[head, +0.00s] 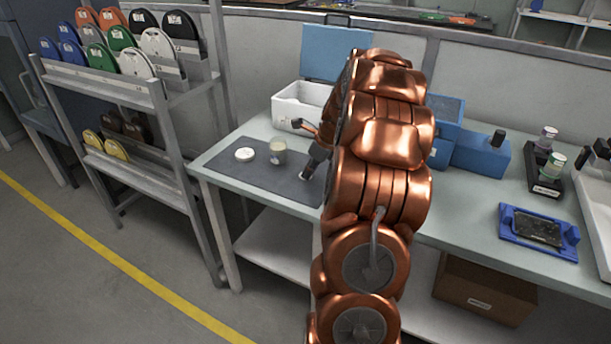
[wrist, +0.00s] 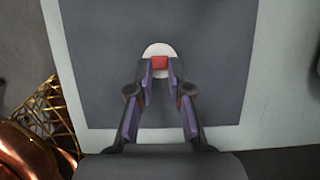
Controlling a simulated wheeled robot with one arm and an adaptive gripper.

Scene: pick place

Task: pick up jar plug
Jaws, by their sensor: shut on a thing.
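My gripper (head: 309,168) is at the right end of the dark mat, low over it, and also shows in the wrist view (wrist: 160,67). Its fingertips are shut on a small red piece with a rounded white part (wrist: 158,48) beyond it, which I take for the jar plug. A bit of white shows under the fingers in the head view; whether it touches the mat is unclear. A jar (head: 278,152) with a pale label stands on the mat to the left of my gripper. A flat white round lid (head: 245,154) lies left of the jar.
The dark mat (head: 228,168) lies on the pale worktable (head: 460,215). An open white box with a blue lid (head: 290,108) stands behind it. Blue boxes (head: 482,152), a bottle rack and a blue tray (head: 538,232) are to the right. A shelf rack (head: 100,80) stands at left.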

